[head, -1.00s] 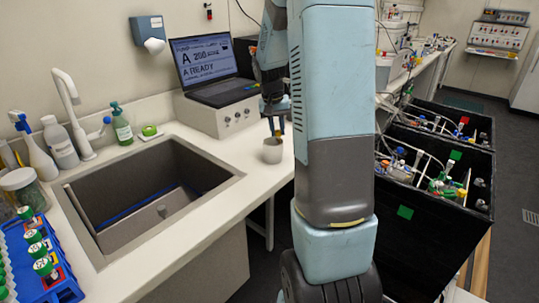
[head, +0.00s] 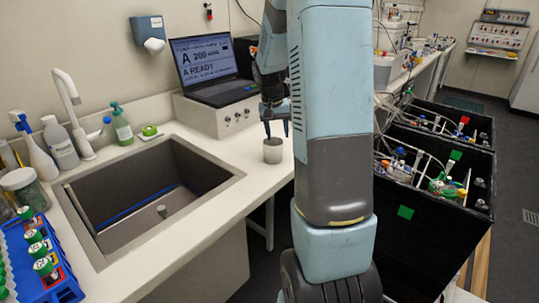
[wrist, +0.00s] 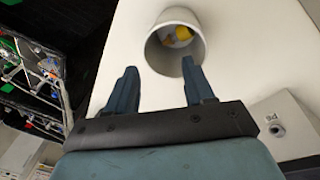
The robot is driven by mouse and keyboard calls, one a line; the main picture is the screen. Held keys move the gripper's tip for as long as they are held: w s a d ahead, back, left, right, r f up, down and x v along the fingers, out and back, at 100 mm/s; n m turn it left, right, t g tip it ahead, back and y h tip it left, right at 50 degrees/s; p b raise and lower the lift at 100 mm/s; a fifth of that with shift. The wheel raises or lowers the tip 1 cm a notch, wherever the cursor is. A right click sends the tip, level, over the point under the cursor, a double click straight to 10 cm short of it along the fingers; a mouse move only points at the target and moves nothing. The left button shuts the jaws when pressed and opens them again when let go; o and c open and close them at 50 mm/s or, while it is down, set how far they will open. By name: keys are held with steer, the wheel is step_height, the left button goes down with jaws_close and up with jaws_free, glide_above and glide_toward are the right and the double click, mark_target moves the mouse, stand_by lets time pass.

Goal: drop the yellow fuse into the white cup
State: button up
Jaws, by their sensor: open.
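The white cup (head: 272,151) stands upright on the white counter, right of the sink. In the wrist view I look into the cup (wrist: 151,50), and the yellow fuse (wrist: 183,34) lies inside it, near the bottom. My gripper (head: 276,128) is just above the cup in the head view. In the wrist view its two dark fingers (wrist: 158,80) are spread apart with nothing between them. One fingertip overlaps the cup's rim in that view; I cannot tell whether it touches.
A laptop (head: 213,70) sits on a white box behind the cup. The sink (head: 150,190) is to the left. Black bins with tubing (head: 440,180) stand to the right. The counter around the cup is clear.

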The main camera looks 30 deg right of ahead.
step_height(320, 180, up, 14)
steer(key=a, duration=0.2)
steer(key=shift+a+f, duration=0.15)
steer(key=shift+f, duration=0.1)
steer(key=shift+s, duration=0.15)
stand_by(0.4)
steer(key=s+a+r+n+t, duration=0.3)
steer(key=s+a+r, duration=0.2)
steer(key=s+a, duration=0.65)
steer(key=s+a+f+n+t+y, duration=0.1)
steer(key=s+a, duration=0.2)
steer(key=s, duration=0.4)
steer(key=s+a+f+n+t+y, duration=0.1)
steer(key=s+a, duration=0.2)
steer(key=s, duration=0.4)
steer(key=shift+a+n, duration=0.25)
steer(key=shift+n, duration=0.15)
steer(key=shift+f, duration=0.1)
steer(key=shift+c, duration=0.3)
